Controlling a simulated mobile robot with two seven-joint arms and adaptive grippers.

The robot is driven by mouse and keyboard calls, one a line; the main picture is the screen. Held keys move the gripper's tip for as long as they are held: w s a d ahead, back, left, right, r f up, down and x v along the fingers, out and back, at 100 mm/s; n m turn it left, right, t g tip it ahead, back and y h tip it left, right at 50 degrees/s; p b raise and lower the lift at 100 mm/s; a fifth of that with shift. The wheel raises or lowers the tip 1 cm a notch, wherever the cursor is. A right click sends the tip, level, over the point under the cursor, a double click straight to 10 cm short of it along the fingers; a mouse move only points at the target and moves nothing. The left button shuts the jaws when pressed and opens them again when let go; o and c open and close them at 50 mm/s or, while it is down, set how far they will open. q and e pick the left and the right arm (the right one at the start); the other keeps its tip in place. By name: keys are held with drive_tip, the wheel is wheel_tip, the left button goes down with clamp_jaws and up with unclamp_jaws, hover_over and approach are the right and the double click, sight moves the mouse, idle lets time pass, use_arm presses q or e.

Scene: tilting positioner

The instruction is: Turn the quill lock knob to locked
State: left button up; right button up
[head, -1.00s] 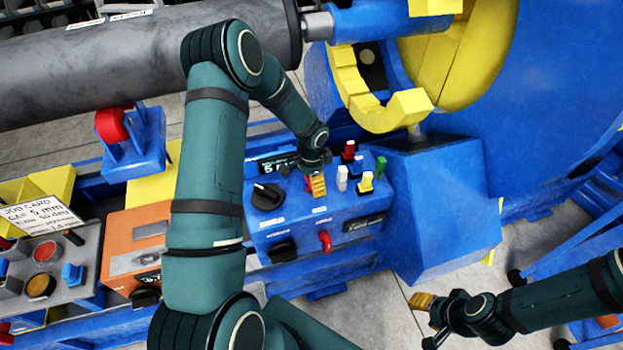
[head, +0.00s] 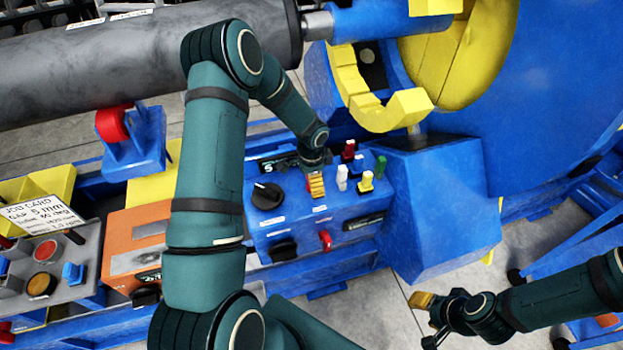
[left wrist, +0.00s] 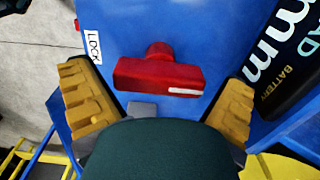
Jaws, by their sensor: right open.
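The red quill lock knob (left wrist: 158,74) shows in the left wrist view as a bar-shaped handle on a blue face. Its white mark is at the right end, away from the LOCK label (left wrist: 93,45) at upper left. My left gripper (left wrist: 158,104) is open, with one gold finger on each side of the knob and gaps visible at both ends. In the head view my left gripper (head: 316,186) is over the blue control box (head: 300,217), and its hand hides the knob. My right gripper (head: 425,320) is open and empty, at lower right over the floor.
Red, white and yellow switches (head: 366,181) and a green one stand just right of my left gripper. A black dial (head: 266,195) is to its left, and a red lever (head: 325,240) is below. A dark battery display (left wrist: 296,62) borders the knob in the left wrist view.

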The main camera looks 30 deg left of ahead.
use_arm(q)
wheel_tip(320, 180, up, 12)
idle(0.6)
idle(0.4)
drive_tip(key=s+d+f+n+h, duration=0.2)
drive_tip(key=s+d+f, duration=0.15)
drive_tip(key=d, duration=0.45)
drive_tip(key=s+d+f+n+h, duration=0.1)
drive_tip(key=s+d+f+n, duration=0.15)
drive_tip(key=d+f, duration=0.35)
drive_tip(key=s+d+f+n+t+h, duration=0.1)
drive_tip(key=s+d+f+n, duration=0.2)
drive_tip(key=s+d+n, duration=0.2)
drive_tip(key=s+d, duration=0.3)
drive_tip(key=s, duration=0.3)
drive_tip(key=shift+s+f+t, duration=0.2)
drive_tip(key=shift+s+t, duration=0.1)
